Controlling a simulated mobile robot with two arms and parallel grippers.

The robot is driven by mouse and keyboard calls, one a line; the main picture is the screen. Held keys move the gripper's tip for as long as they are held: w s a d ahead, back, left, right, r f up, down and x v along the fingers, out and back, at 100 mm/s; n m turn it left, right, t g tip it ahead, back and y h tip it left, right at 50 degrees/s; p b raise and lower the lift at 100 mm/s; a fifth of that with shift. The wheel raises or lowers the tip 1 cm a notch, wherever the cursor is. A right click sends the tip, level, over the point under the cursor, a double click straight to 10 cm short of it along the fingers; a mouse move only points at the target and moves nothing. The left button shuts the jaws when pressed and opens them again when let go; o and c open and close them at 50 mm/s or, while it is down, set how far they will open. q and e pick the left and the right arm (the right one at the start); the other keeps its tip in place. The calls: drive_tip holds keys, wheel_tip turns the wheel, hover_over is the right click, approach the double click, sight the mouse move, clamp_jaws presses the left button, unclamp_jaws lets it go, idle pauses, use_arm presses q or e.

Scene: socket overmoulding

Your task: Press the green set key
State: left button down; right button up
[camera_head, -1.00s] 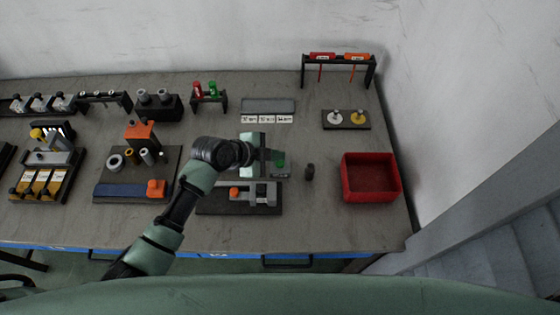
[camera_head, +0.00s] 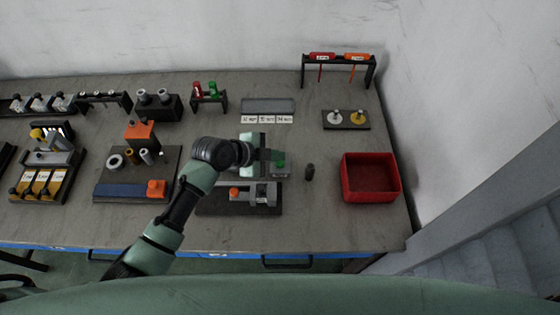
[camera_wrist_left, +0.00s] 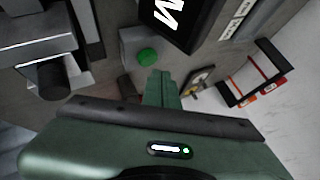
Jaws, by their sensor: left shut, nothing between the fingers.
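The green set key (camera_wrist_left: 147,56) is a round green button on a small grey box in the left wrist view. In the head view the green key (camera_head: 281,163) shows at the right of my left gripper, on the grey box near the black fixture. My left gripper (camera_wrist_left: 164,76) is shut and empty, its fingers side by side. In the wrist view the fingertips appear just below and right of the key; I cannot tell whether they touch it. My right gripper is not in view.
The black fixture (camera_head: 215,204) with an orange knob lies below my left gripper. A red bin (camera_head: 371,198) is further right. A screwdriver rack (camera_head: 338,57) stands at the back right.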

sight(277, 164)
use_arm(q)
drive_tip(key=shift+f, duration=0.15)
drive_tip(key=shift+f+b, duration=0.3)
drive_tip(key=shift+f+b, duration=0.4)
drive_tip(key=shift+f, duration=0.05)
idle(0.8)
drive_tip(key=shift+r, duration=0.15)
drive_tip(key=shift+r+p, duration=0.75)
drive_tip(key=shift+p, duration=0.05)
wheel_tip(277, 164, up, 5)
drive_tip(key=p, duration=0.4)
idle(0.5)
